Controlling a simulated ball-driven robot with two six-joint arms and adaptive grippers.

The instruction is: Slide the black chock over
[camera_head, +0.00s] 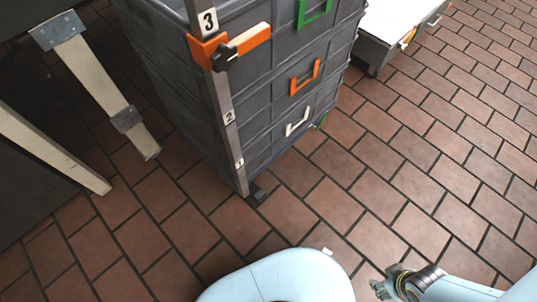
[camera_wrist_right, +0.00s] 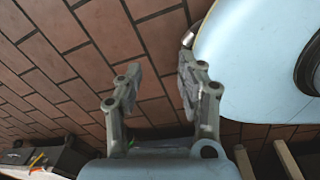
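A small black block (camera_head: 259,193), which looks like the chock, lies on the brick floor against the near bottom corner of a stack of grey crates (camera_head: 285,125). My right gripper (camera_head: 378,284) is low at the right of the head view, to the right of and nearer than the block, well apart from it. In the right wrist view my right gripper (camera_wrist_right: 161,70) has its two fingers apart, with only floor tiles between them. The block does not show in the right wrist view. My left gripper is in neither view.
A metal post (camera_head: 228,117) marked with numbers runs up the stack's near corner, with an orange latch (camera_head: 240,45) with a black knob across it. Table legs (camera_head: 100,75) stand at left. A low cart (camera_head: 380,25) is at the back right. The tiled floor (camera_head: 400,150) right of the stack is clear.

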